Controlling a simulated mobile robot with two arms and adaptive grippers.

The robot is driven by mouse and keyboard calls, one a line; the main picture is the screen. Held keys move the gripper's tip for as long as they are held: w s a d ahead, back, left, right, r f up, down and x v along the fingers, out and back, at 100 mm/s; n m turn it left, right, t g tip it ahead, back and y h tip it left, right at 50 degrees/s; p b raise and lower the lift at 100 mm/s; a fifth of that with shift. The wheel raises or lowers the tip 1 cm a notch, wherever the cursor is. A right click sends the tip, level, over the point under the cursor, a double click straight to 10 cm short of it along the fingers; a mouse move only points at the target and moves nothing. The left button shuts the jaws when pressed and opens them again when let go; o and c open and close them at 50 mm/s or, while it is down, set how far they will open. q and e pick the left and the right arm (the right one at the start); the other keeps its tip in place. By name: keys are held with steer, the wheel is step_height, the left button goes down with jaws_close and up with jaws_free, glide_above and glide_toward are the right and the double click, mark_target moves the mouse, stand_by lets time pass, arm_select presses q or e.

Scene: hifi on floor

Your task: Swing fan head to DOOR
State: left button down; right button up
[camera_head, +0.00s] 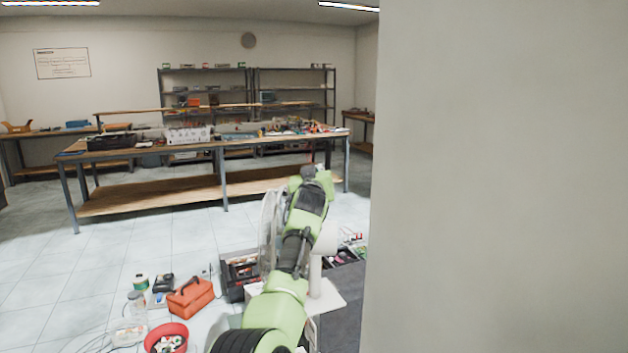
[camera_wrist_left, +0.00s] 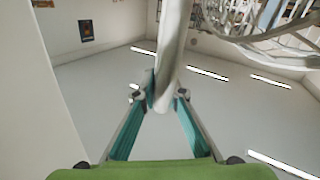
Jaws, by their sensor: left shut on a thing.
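The fan is white and stands on the floor behind my left arm. Its round wire cage (camera_head: 268,235) shows edge-on to the left of the arm, and its post (camera_head: 316,268) and flat base (camera_head: 325,300) show to the right. In the left wrist view the cage (camera_wrist_left: 275,38) is at the upper right. My left gripper (camera_wrist_left: 161,98) has its teal fingers on both sides of a smooth white fan part (camera_wrist_left: 168,60) and is shut on it. In the head view the arm hides these fingers. My right gripper is out of view. I see no door.
A grey wall (camera_head: 500,180) fills the right side close by. Around the fan lie an orange toolbox (camera_head: 190,298), a red bowl (camera_head: 166,338), open dark crates (camera_head: 240,272) and several small items. A long workbench (camera_head: 150,200) stands beyond.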

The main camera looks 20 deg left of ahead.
arm_select(q)
steer(key=shift+r, duration=0.2)
steer(key=c, duration=2.3)
jaws_free()
steer(key=shift+o, duration=1.1)
steer(key=shift+w+f, duration=0.1)
steer(key=v, duration=0.7)
steer(key=shift+s, duration=0.3)
